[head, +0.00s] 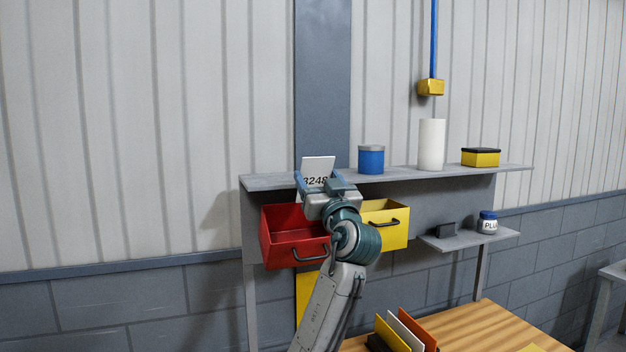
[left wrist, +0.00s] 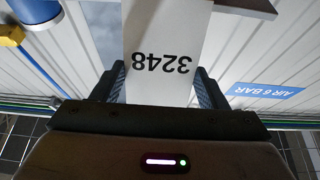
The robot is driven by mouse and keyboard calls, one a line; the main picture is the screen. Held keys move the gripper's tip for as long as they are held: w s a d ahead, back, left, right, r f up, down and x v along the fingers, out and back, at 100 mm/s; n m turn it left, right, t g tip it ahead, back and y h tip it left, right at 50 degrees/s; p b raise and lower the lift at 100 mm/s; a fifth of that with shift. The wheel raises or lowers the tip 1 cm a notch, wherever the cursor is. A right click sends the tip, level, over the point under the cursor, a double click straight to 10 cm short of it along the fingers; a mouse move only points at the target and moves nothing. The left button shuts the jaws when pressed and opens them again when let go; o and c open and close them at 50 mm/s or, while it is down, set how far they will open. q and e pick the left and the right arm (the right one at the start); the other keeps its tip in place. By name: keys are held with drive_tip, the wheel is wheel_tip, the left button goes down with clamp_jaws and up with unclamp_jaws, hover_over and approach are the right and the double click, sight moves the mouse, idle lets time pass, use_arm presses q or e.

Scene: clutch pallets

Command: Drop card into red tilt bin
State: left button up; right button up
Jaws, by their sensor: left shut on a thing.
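A white card (head: 318,166) printed 3248 is held upright in my left gripper (head: 325,184). In the left wrist view the card (left wrist: 165,40) stands between the two fingers, with its number upside down. The red tilt bin (head: 288,240) hangs open under the shelf, its handle at the front. My left gripper is above the bin's right side and partly in front of it. The card is above the bin's rim and apart from it. Part of the bin's right side is hidden behind my arm. My right gripper is not in view.
A yellow bin (head: 391,228) stands open right of the red one. The grey shelf (head: 270,181) above holds a blue tin (head: 371,159), a white roll (head: 431,145) and a yellow box (head: 480,157). A wooden table (head: 480,325) with upright cards is at lower right.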

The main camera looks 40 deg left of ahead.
use_arm(q)
drive_tip(key=shift+s+d+f, duration=0.3)
drive_tip(key=shift+d, duration=0.3)
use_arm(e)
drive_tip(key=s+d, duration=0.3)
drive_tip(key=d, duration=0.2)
use_arm(q)
drive_tip(key=shift+w+a+f+b, duration=0.2)
drive_tip(key=shift+w+a+f, duration=0.05)
drive_tip(key=shift+a+f, duration=0.25)
drive_tip(key=shift+w+a+f+b, duration=0.15)
drive_tip(key=shift+w+a+f, duration=0.05)
drive_tip(key=shift+a+f, duration=0.2)
drive_tip(key=a+f+b, duration=0.1)
drive_tip(key=f+b, duration=0.1)
drive_tip(key=w+a+f+b, duration=0.1)
drive_tip(key=f+b, duration=0.1)
drive_tip(key=w+a+f+b, duration=0.1)
drive_tip(key=a+f+b, duration=0.1)
drive_tip(key=shift+f, duration=0.1)
drive_tip(key=shift+w+a+f, duration=0.1)
drive_tip(key=shift+a+f, duration=0.05)
drive_tip(key=shift+f, duration=0.05)
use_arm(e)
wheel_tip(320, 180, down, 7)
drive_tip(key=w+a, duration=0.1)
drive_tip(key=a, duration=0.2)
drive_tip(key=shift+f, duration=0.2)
